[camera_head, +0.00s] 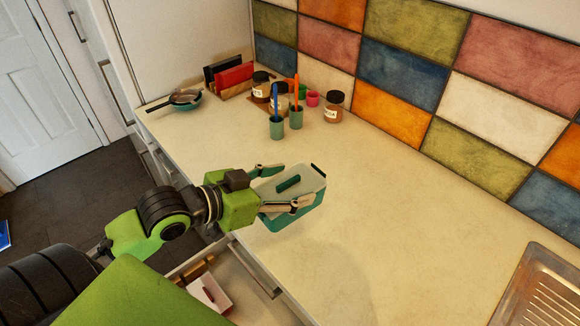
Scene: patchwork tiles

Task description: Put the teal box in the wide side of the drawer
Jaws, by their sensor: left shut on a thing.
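The teal box (290,220) has a pale lid with a dark teal bar on top. My left gripper (296,185) is shut on it, one finger on either side. The box shows against the counter near its front edge; I cannot tell whether it touches the counter. The drawer (262,291) is open below the counter edge, at the bottom of the view. My arm hides part of the drawer, and its dividing wall is not clear. My right gripper is not in view.
In the drawer lie brown items (195,271) and a white and red thing (210,294). Two green cups (277,129) with utensils, jars (333,108), a rack (233,78) and a pan (180,100) stand at the back. A sink (545,290) is at right. The middle counter is clear.

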